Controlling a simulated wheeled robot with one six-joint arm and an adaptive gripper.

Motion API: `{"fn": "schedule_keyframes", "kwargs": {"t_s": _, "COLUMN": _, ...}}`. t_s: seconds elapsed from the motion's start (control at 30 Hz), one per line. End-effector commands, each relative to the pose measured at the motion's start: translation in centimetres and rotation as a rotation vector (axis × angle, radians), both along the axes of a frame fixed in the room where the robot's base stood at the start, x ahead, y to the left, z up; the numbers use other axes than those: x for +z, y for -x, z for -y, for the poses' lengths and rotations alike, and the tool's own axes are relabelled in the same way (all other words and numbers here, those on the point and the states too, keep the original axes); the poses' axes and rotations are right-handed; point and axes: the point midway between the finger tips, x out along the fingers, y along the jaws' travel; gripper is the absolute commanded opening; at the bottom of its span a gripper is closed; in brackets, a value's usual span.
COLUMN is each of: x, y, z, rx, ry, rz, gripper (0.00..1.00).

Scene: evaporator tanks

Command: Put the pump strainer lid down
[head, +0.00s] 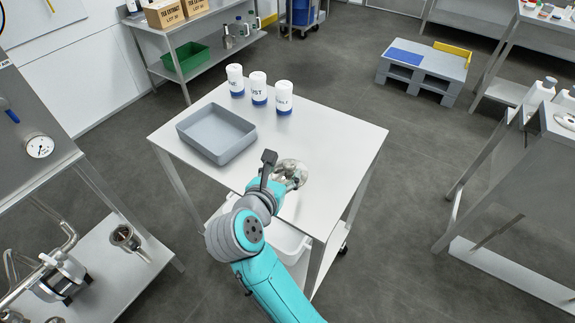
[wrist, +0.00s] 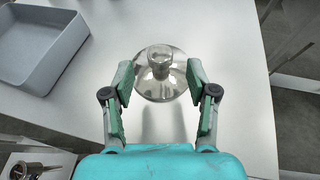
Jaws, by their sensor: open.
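The pump strainer lid (wrist: 150,88) is a shiny round metal disc with a raised knob (wrist: 160,58). It is on the white table (head: 345,130), right of the grey tray. In the head view the lid (head: 302,167) is partly hidden by my gripper (head: 290,180). In the wrist view my gripper (wrist: 160,85) is open, its two green-padded fingers on either side of the knob with gaps to both. Nothing is held between the fingers.
A grey tray (head: 184,131) lies on the table's left. Three white bottles with blue bases (head: 259,89) stand at the back edge. The table's right part is clear. Left is a pump (head: 65,275) on a metal stand with an open round fitting (head: 123,234).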

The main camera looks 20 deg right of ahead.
Motion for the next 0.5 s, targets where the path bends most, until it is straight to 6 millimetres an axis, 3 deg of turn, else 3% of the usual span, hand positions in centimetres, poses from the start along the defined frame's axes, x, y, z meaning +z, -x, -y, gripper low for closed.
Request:
{"fn": "schedule_keyframes", "kwargs": {"t_s": 0.2, "x": 1.6, "y": 2.9, "z": -2.6, "rx": 0.003, "ry": -0.002, "rz": 0.002, "gripper": 0.58}}
{"fn": "schedule_keyframes", "kwargs": {"t_s": 0.5, "x": 2.5, "y": 4.5, "z": -4.0, "rx": 0.001, "ry": 0.0, "rz": 0.0, "gripper": 0.58}}
